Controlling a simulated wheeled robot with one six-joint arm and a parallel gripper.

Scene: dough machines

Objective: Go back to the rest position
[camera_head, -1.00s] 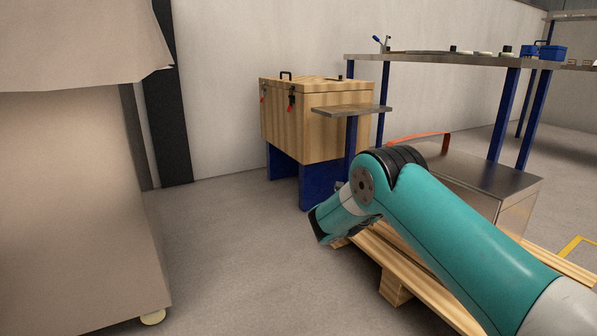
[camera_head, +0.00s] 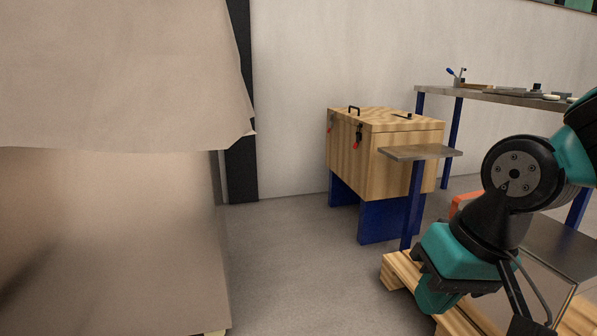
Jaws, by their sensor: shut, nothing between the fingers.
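My arm, teal and black, is folded at the right of the head view. Its wrist hangs low, in front of the metal cabinet and the pallet. My gripper (camera_head: 522,318) shows only in part as thin dark pieces at the bottom edge, to the right of the teal wrist. It is shut and I see nothing held in it. Its fingertips are hard to make out.
A wooden box (camera_head: 355,155) on blue legs stands in the middle, with a small grey shelf (camera_head: 420,152). A wooden pallet (camera_head: 397,272) and metal cabinet (camera_head: 560,245) lie behind my arm. A large beige covered block (camera_head: 110,230) fills the left. Floor between is clear.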

